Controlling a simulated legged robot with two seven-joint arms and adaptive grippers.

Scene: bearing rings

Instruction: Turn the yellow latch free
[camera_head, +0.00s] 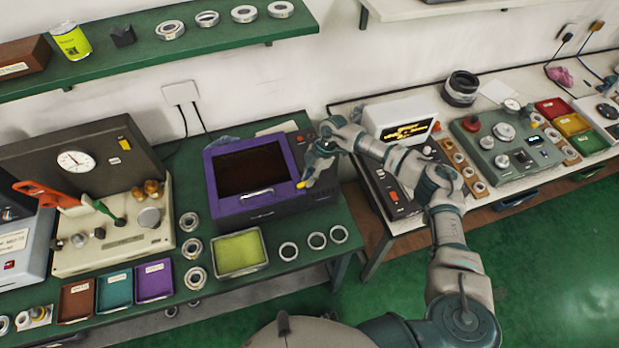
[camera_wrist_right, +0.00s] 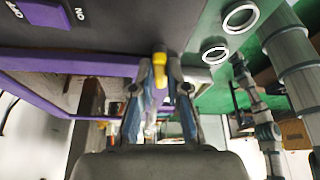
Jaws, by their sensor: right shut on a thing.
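The yellow latch (camera_head: 301,185) is a small knob on the front right of a dark box with a purple-framed lid (camera_head: 217,172). The lid is down, and a metal handle (camera_head: 257,194) runs along its front. My right gripper (camera_head: 306,180) reaches the box from the right and is shut on the latch. In the right wrist view the yellow latch (camera_wrist_right: 159,62) sits between the two fingertips (camera_wrist_right: 160,75). The fingers hide part of it, so its exact turn angle is hard to tell. My left gripper is out of view.
A green-lined tray (camera_head: 262,262) and several bearing rings (camera_head: 317,240) lie on the green bench in front of the box. A gauge machine (camera_head: 112,235) stands to the left. A green shelf (camera_head: 140,55) hangs above. Another bench with devices (camera_head: 505,140) is at right.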

